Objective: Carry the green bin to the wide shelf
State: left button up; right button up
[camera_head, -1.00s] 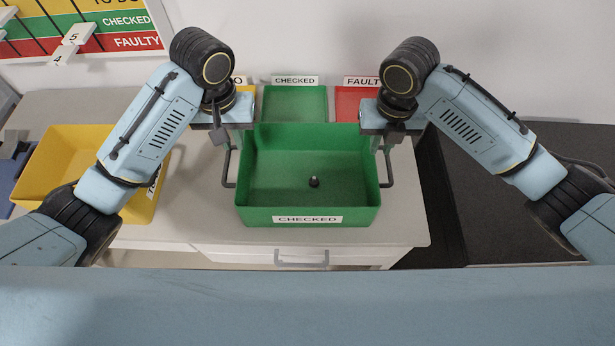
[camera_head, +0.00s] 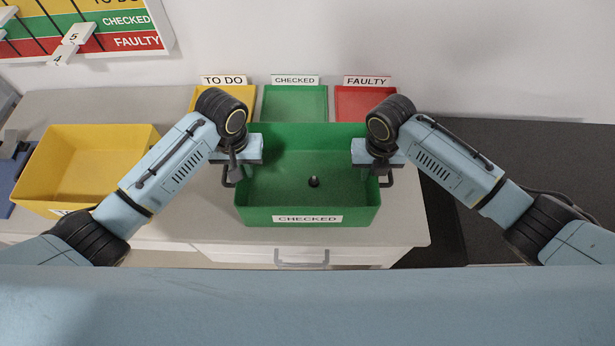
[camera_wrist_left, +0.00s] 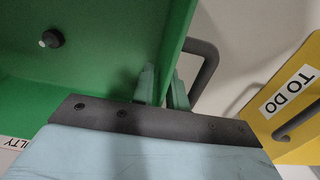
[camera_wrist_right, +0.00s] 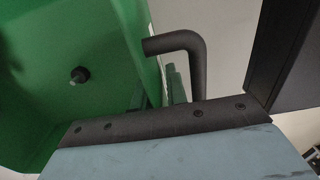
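The green bin (camera_head: 307,216), labelled CHECKED, stands on the pale worktop with a dark handle on each side and a small dark knob-like item (camera_head: 314,182) on its floor. My left gripper (camera_head: 235,167) is at the bin's left side wall, beside the left handle (camera_wrist_left: 207,72). Its fingers (camera_wrist_left: 163,90) stand apart, one on each side of the wall. My right gripper (camera_head: 384,167) is at the right side wall beside the right handle (camera_wrist_right: 185,42), its fingers (camera_wrist_right: 156,88) likewise astride the wall. The wide shelf cannot be made out.
A yellow bin (camera_head: 95,135) stands at the left. Yellow (camera_head: 240,92), green (camera_head: 295,103) and red (camera_head: 362,103) trays lie behind the green bin against the wall. A dark surface (camera_head: 520,170) lies at the right. A drawer handle (camera_head: 302,260) shows below the worktop.

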pick_arm(q)
jog(key=shift+c, duration=0.3)
pick_arm(e)
jog(key=shift+c, duration=0.3)
pick_arm(q)
grip_shut()
pick_arm(e)
grip_shut()
pick_arm(q)
jog(key=shift+r, duration=0.15)
pick_arm(e)
jog(key=shift+r, duration=0.1)
